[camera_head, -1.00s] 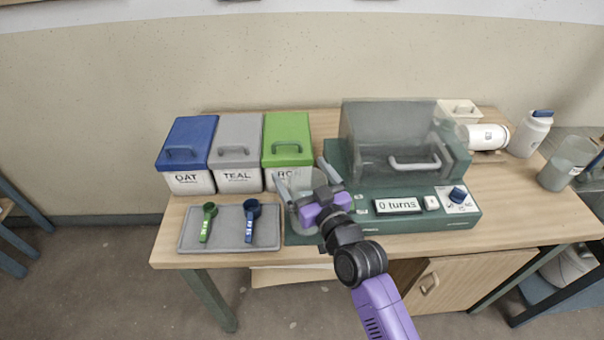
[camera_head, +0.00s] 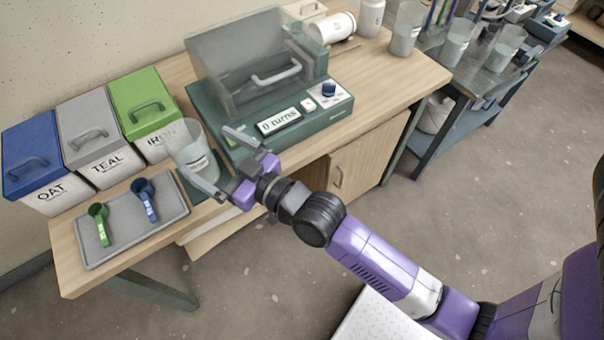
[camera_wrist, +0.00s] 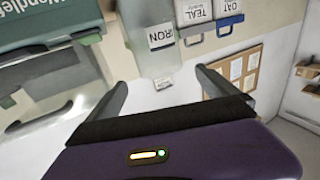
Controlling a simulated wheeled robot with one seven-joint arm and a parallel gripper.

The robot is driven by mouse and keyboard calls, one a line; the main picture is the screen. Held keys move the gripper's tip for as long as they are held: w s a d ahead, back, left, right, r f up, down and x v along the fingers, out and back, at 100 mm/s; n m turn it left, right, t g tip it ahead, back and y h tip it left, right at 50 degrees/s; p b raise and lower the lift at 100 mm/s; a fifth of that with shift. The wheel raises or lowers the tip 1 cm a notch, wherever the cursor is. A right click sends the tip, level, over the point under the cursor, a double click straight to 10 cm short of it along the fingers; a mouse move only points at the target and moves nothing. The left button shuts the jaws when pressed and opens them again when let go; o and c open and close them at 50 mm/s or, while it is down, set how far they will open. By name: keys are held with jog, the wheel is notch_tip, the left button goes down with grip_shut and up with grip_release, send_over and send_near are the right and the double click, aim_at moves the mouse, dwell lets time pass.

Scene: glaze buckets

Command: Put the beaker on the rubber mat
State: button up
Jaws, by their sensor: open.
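Blue, grey and green lidded boxes (camera_head: 92,140) stand behind the beaker. The tray (camera_head: 172,220) with two scoops is to the left. The machine (camera_head: 270,120) with a clear hood is close on the right. Similar beakers (camera_head: 407,28) stand farther right, some on a cart.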

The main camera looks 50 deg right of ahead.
jog(key=s+g+h, duration=0.1)
jog(key=s+g, duration=0.2)
jog(key=s, duration=3)
jog(key=shift+f+m, duration=0.3)
jog(key=shift+m, duration=0.1)
jog(key=shift+d, duration=0.1)
jog(key=shift+c, duration=0.5)
